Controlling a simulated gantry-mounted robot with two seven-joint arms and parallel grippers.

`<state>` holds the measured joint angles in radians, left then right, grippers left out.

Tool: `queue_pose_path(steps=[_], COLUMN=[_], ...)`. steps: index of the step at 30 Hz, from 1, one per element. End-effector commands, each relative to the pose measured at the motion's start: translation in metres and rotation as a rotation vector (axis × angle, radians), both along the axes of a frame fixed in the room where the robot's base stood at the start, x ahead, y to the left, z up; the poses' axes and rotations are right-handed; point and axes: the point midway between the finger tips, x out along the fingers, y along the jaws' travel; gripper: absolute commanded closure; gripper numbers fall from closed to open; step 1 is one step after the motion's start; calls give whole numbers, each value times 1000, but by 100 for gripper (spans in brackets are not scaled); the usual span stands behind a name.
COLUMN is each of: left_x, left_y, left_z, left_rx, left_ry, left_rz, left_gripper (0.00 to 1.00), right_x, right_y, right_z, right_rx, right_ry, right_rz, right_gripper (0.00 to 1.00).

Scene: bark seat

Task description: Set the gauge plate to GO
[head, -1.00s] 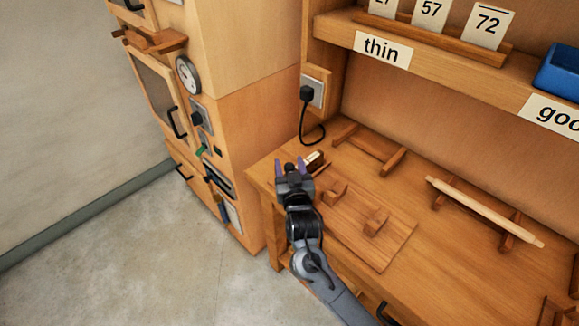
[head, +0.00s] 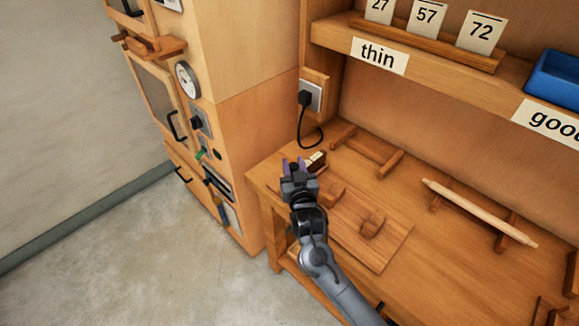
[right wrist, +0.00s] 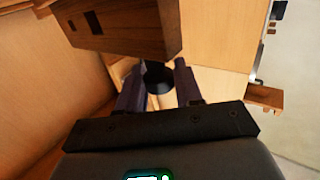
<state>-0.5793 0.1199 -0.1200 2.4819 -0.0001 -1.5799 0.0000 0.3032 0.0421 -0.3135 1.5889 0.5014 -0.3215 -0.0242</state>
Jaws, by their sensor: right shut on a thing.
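My right gripper (head: 293,164) is at the left end of the wooden bench, beside a small dark brown block (head: 316,160) with a pale, marked top. Its purple fingers are drawn together on a small dark piece, which shows in the right wrist view as a round dark knob (right wrist: 158,77) between the fingers. I cannot tell for sure whether the knob belongs to the gauge plate. The plate's markings and GO are not legible. A brown wooden block with dark slots (right wrist: 125,30) is close above the fingers in the right wrist view. My left gripper is not in view.
A wooden board (head: 375,245) with small blocks lies on the bench near my right arm. A pale rod (head: 480,214) rests on a rack. A black cord (head: 302,128) hangs at the socket. A cabinet (head: 235,130) stands left; a shelf with number cards (head: 428,17) is above.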

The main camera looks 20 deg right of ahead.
Motion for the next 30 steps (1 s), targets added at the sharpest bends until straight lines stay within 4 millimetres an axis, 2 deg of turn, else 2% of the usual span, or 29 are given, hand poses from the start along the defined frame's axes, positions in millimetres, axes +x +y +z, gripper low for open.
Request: queue_pose_path(steps=[5, 6, 9, 20, 25, 30], left_x=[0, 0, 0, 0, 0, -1], left_y=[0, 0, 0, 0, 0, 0], left_z=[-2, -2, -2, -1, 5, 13], left_rx=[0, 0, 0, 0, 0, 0], left_ry=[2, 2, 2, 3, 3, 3], left_rz=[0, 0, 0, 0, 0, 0], left_gripper=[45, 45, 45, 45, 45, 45], right_x=[0, 0, 0, -3, -20, -49], right_y=[-4, -4, -4, -2, 1, 7], right_z=[-1, -1, -1, -1, 0, 0], right_rx=[0, 0, 0, 0, 0, 0], right_ry=[1, 1, 1, 1, 2, 2], right_rz=[-10, -10, -9, -7, -7, -6], right_gripper=[100, 59, 45, 45, 45, 45])
